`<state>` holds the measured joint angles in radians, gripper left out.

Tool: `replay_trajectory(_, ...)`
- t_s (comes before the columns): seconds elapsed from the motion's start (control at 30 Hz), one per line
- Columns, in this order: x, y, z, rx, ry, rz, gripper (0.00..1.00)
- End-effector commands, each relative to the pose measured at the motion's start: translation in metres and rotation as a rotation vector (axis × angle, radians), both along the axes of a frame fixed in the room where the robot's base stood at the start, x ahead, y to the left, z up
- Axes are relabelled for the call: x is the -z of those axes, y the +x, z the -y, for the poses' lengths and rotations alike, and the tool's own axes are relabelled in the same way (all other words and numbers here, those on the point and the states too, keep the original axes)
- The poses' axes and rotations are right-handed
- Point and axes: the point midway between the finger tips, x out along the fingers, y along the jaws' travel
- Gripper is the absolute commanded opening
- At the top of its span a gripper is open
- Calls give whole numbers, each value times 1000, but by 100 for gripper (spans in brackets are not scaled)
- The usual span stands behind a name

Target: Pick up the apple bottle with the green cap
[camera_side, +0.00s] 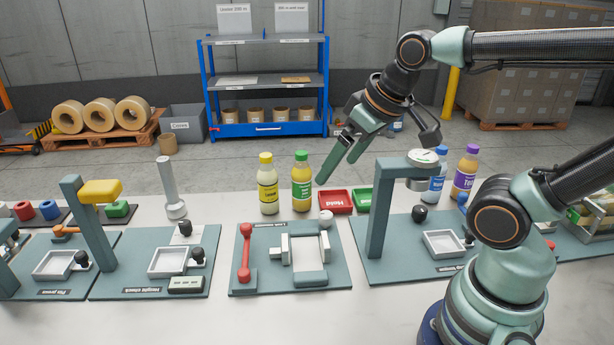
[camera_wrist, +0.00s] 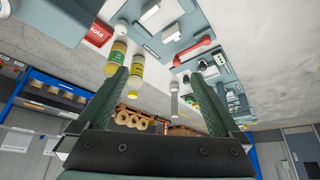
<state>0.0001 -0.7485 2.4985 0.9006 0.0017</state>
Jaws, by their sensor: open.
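The apple bottle (camera_side: 302,190) has a green label and stands upright on the white table, right of a yellow-capped bottle (camera_side: 268,190). My gripper (camera_side: 336,172) is open and empty, above and to the right of the apple bottle in the side view, its fingers angled down to the left. In the wrist view the green-labelled bottle (camera_wrist: 117,56) shows upside down by the tip of the left finger, partly hidden by it. The yellow-capped bottle (camera_wrist: 137,72) shows between the fingers (camera_wrist: 160,74). Nothing is between the jaws in contact.
A red tray (camera_side: 335,202) marked Hold and a green tray (camera_side: 361,200) lie right of the apple bottle. A blue-labelled bottle (camera_side: 434,185) and a purple-capped bottle (camera_side: 465,172) stand farther right. A fixture plate (camera_side: 248,285) lies in front; a grey post (camera_side: 170,185) stands left.

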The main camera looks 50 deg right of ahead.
Motion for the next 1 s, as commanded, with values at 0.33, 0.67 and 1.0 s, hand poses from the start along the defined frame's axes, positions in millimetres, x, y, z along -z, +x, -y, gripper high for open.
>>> replay_trajectory(0.33,-30,47,19,293,115,-97,100)
replay_trajectory(0.67,-42,122,58,765,258,-226,100)
replay_trajectory(1.0,-10,190,110,1265,359,-332,100)
